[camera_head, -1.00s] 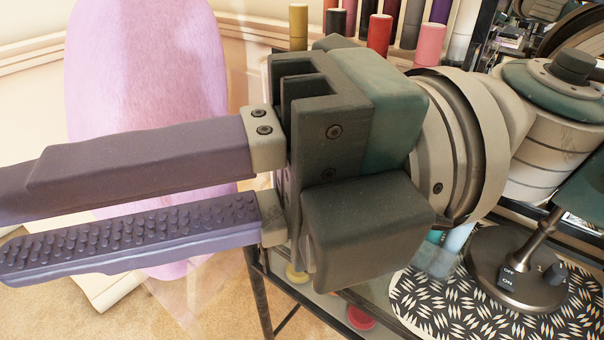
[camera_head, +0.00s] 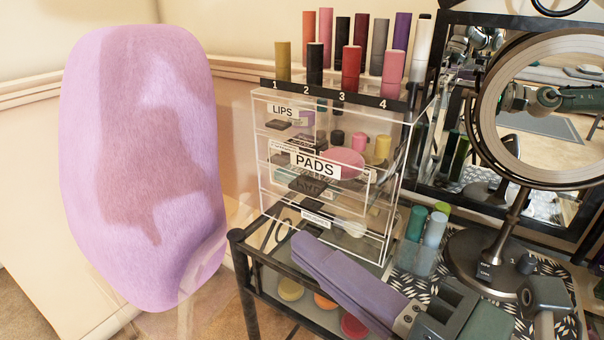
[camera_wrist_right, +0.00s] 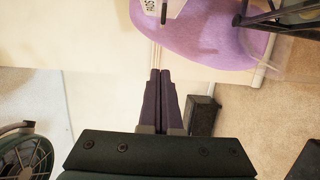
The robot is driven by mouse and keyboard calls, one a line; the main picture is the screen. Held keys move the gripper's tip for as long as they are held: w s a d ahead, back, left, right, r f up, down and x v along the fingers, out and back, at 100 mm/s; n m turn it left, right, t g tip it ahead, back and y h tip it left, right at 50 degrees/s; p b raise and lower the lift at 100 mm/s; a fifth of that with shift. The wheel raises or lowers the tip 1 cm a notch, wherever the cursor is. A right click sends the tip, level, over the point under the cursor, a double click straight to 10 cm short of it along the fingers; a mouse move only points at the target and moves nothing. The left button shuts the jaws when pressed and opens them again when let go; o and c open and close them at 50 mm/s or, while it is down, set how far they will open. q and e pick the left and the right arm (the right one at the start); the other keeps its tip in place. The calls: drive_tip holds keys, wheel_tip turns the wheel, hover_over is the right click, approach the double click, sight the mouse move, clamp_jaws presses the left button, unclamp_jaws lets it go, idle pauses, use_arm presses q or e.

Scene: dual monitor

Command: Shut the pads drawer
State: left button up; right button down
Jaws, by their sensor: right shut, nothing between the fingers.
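The pads drawer (camera_head: 315,163) is a clear drawer with a white "PADS" label, in the middle of the clear acrylic organizer (camera_head: 395,190). Its front stands out ahead of the drawers above and below, so it looks pulled open. A round pink item shows behind its label. My right gripper (camera_head: 300,248) is shut and empty, low in front of the organizer and below the pads drawer, apart from it. Its closed fingers show in the right wrist view (camera_wrist_right: 160,74), with part of a white label at the top edge. My left gripper is not in view.
Several lipstick-like tubes (camera_head: 351,70) stand on top of the organizer. A ring-light mirror (camera_head: 512,205) and small bottles (camera_head: 434,230) stand to the right. A black-framed cart (camera_head: 240,262) carries it all. A pink furry chair back (camera_head: 140,150) is at left.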

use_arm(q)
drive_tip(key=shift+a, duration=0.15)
use_arm(e)
drive_tip(key=w, duration=0.6)
drive_tip(key=shift+w, duration=0.1)
